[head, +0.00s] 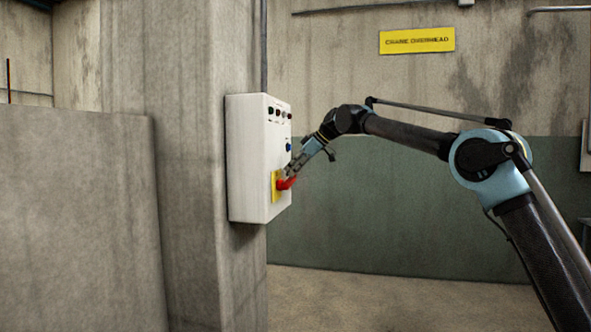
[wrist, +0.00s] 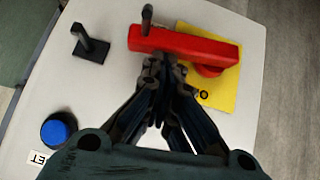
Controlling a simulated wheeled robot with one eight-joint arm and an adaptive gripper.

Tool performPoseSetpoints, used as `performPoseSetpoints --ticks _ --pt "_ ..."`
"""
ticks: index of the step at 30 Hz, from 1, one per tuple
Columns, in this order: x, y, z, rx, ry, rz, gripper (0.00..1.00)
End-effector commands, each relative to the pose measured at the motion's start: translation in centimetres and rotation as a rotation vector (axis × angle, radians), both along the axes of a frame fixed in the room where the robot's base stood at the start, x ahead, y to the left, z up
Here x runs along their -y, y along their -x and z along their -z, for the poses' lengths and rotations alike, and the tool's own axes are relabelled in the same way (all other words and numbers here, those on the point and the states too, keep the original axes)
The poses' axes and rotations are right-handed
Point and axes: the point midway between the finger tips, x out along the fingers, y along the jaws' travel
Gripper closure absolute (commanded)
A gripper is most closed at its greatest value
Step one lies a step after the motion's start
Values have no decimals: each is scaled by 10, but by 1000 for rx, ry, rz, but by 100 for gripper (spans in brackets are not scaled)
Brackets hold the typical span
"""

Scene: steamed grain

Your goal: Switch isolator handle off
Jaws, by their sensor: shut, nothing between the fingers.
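The isolator is a red handle (head: 287,183) on a yellow plate (head: 275,187), low on the front of a white box. In the wrist view the red handle (wrist: 185,43) is a long bar lying across the upper middle, with its round hub over the yellow plate (wrist: 222,93) at its right end. My gripper (head: 286,174) is at the handle in the head view. In the wrist view my gripper (wrist: 162,68) is shut and empty, its fingertips at the bar's lower edge, left of the hub. I cannot tell whether they touch it.
A dark peg (wrist: 147,18) rises by the bar's left end. The floor (head: 400,295) is clear.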

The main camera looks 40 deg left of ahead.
Motion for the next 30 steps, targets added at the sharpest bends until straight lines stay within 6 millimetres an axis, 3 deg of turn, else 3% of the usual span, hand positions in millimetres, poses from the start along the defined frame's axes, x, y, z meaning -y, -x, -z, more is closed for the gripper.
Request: performPoseSetpoints --ticks 30 --pt "-5 -4 7 -11 5 -2 100"
